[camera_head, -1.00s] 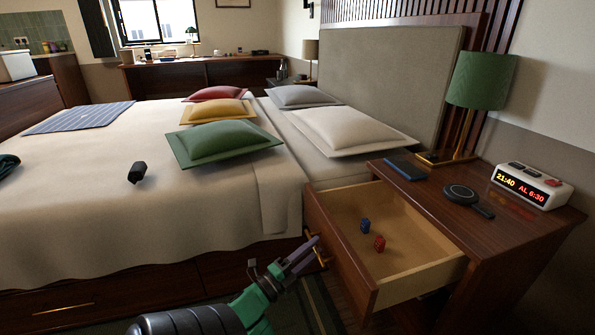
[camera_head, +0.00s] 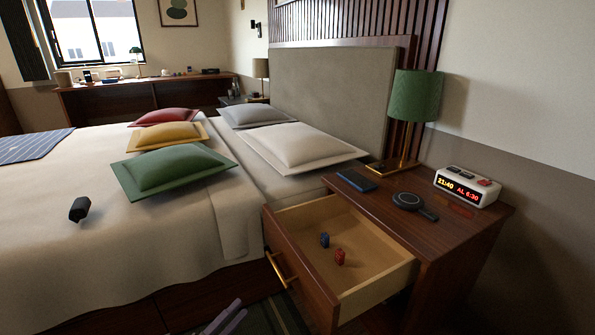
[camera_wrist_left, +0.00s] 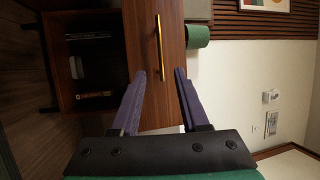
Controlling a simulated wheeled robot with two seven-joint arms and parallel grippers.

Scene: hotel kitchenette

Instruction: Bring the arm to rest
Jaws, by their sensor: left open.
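My left gripper (camera_head: 226,318) shows only by its purple fingertips at the bottom edge of the head view; the rest of the arm is out of frame. In the left wrist view both purple fingers (camera_wrist_left: 159,75) are spread apart with nothing between them. The nightstand drawer (camera_head: 298,262) stands pulled open, with its brass handle (camera_head: 279,269) up and to the right of the fingertips in the head view. The handle also shows ahead of the fingers in the left wrist view (camera_wrist_left: 159,46); the gripper is apart from it. My right gripper is not in view.
The drawer holds a blue item (camera_head: 324,240) and a red item (camera_head: 340,257). The bed (camera_head: 60,240) is at left.

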